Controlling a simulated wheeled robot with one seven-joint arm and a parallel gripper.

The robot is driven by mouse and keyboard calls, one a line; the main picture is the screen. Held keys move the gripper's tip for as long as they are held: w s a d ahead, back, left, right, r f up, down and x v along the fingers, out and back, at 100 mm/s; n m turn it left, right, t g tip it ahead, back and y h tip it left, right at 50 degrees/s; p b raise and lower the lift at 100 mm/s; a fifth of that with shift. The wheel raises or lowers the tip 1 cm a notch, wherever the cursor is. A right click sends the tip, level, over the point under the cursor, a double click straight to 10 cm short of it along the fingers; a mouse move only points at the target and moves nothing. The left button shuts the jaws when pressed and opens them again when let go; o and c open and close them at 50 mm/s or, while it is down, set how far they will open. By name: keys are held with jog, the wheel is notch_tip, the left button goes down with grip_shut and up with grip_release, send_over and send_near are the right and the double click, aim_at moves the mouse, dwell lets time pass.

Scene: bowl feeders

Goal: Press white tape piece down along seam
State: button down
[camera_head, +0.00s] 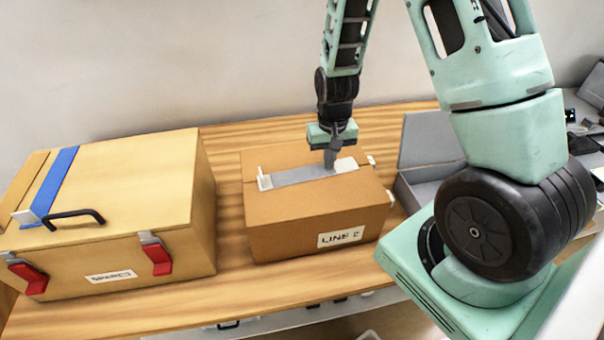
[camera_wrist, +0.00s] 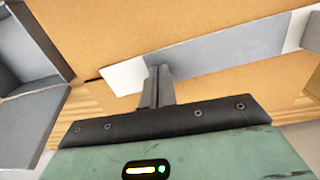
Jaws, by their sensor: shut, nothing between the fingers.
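A brown cardboard box (camera_head: 310,212) labelled "LINE 2" stands on the wooden table. A grey tape strip (camera_head: 303,175) runs along its top seam. A flat white tape piece (camera_head: 345,165) lies at the strip's right end; in the wrist view it is left of my fingers (camera_wrist: 124,76). Another white piece (camera_head: 265,181) sits at the strip's left end, with part of it standing up. My gripper (camera_head: 330,164) is shut and empty, pointing down where the grey strip meets the right white piece. In the wrist view its fingertips (camera_wrist: 160,70) overlap that edge; I cannot tell whether they touch.
A tan case (camera_head: 110,205) with a black handle, red latches and blue strip stands to the left. An open grey box (camera_head: 428,140) stands close to the right of the cardboard box. Bare table (camera_head: 228,190) shows between the case and the cardboard box.

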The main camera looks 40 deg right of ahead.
aim_at(344, 165)
jog(key=shift+s+d, duration=0.2)
jog(key=shift+d, duration=0.5)
jog(key=shift+s+d, duration=0.25)
jog(key=shift+d, duration=0.4)
jog(key=shift+s+d, duration=0.2)
jog(key=shift+d, duration=0.5)
notch_tip(344, 165, up, 7)
jog(key=p, duration=0.5)
